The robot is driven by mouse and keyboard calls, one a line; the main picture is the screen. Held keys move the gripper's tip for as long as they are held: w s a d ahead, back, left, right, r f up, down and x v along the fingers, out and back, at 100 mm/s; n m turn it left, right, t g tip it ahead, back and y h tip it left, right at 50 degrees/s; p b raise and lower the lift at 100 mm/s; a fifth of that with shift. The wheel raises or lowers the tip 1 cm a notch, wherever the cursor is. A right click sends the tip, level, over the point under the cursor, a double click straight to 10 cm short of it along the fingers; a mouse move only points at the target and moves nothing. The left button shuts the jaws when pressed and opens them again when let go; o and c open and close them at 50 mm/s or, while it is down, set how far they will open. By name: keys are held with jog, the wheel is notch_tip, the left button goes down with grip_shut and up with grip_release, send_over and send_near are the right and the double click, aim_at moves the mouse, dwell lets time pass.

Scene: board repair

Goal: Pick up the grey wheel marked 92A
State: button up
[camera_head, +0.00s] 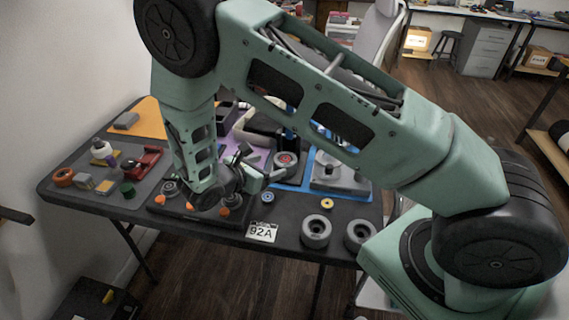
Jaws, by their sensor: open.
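Two grey wheels stand near the front edge of the dark table: one left (316,231) and one right (359,236). Both look like thick rings with a hole in the middle. A white card marked 92A (262,232) lies on the table to the left of the left wheel. I cannot read any marking on the wheels themselves. My gripper (272,178) is open, above the table, to the upper left of the two wheels and apart from them. Its fingertips are small and partly unclear against the objects behind.
A black tray (240,219) lies under my wrist. A small yellow ring (327,203) and a small wheel (267,197) lie behind the grey wheels. A blue mat (352,195) with a grey machine part is farther back. A red tool (142,163) and several small parts lie at left.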

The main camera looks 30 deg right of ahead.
aim_at(283, 161)
jog(key=x, duration=0.5)
jog(key=p+x, duration=0.1)
jog(key=x, duration=0.1)
jog(key=shift+s+d+r, duration=0.15)
jog(key=shift+s, duration=0.05)
jog(key=shift+w+d+f+p, duration=0.25)
jog(key=shift+d+f+p, duration=0.05)
jog(key=shift+d, duration=0.2)
jog(key=c, duration=0.8)
